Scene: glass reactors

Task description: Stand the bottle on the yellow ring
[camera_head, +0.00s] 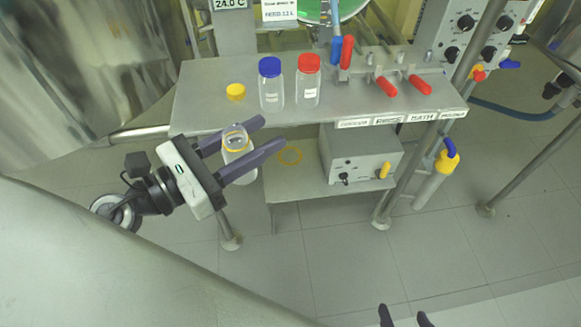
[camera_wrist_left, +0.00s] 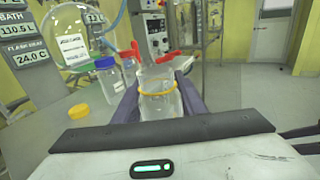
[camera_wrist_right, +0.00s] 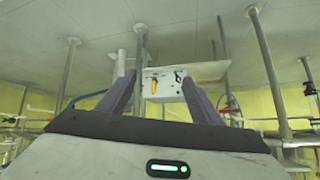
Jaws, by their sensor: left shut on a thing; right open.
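A clear, uncapped bottle (camera_head: 236,148) with a yellow band at its neck is held between the fingers of my left gripper (camera_head: 270,133). It is roughly upright, in front of the upper shelf's left front edge. It also shows in the left wrist view (camera_wrist_left: 160,105). The yellow ring (camera_head: 290,156) lies flat on the lower shelf, to the right of the bottle and lower, apart from it. My right gripper (camera_head: 404,316) is open and empty at the bottom of the head view, far from the bottle. Its fingers also show in the right wrist view (camera_wrist_right: 158,80).
The upper shelf (camera_head: 215,85) carries a yellow cap (camera_head: 236,91), a blue-capped bottle (camera_head: 271,85), a red-capped bottle (camera_head: 308,82) and red-handled valves (camera_head: 386,86). A grey control box (camera_head: 360,155) stands right of the ring. The lower shelf's front left is clear.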

